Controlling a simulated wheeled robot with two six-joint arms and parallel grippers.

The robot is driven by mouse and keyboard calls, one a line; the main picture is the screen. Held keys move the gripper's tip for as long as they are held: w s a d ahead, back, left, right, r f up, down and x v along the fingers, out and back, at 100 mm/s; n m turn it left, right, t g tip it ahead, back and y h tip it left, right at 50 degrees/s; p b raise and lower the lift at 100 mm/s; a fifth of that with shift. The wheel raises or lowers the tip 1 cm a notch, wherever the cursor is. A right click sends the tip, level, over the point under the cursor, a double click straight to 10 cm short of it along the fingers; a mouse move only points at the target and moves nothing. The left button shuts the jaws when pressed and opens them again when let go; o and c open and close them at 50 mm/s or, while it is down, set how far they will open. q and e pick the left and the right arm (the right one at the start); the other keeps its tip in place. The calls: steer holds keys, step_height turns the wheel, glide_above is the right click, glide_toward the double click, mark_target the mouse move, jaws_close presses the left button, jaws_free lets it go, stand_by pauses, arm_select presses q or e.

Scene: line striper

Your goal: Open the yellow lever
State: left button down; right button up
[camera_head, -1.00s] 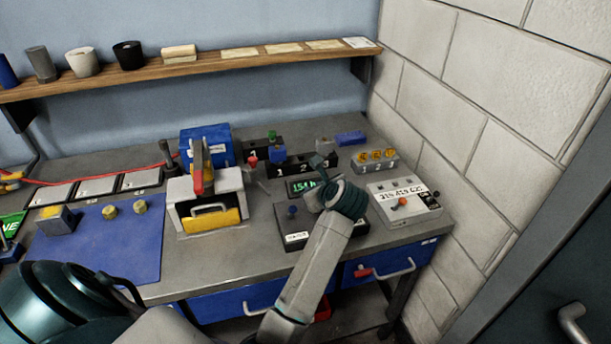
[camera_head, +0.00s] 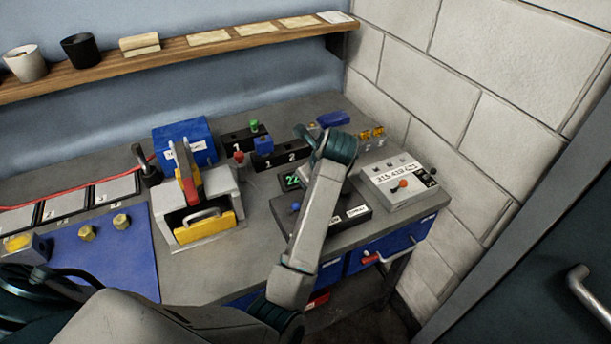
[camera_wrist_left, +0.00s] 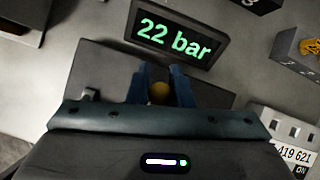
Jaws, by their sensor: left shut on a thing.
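A small yellow knob (camera_wrist_left: 160,92), seen end-on, shows between the two blue fingers of my left gripper (camera_wrist_left: 160,88) in the left wrist view. The fingers are shut on it, over the dark control box. The rest of the yellow lever is hidden. The display (camera_wrist_left: 178,33) just beyond reads 22 bar. In the head view my left arm reaches over this control box (camera_head: 350,215), and its wrist hides the gripper and knob. The display (camera_head: 291,181) is partly covered there. My right gripper is not in view.
A small blue knob (camera_head: 295,208) stands on the control box left of my arm. A white box with a yellow handled panel (camera_head: 205,228) stands further left. A pale switch box (camera_head: 400,182) is close on the right, before the block wall (camera_head: 470,120).

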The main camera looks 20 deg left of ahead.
arm_select(q)
steer(key=shift+s+f, duration=0.1)
steer(key=shift+f, duration=0.1)
steer(key=c, duration=1.5)
jaws_free()
steer(key=shift+o, duration=1)
steer(key=shift+r, duration=0.1)
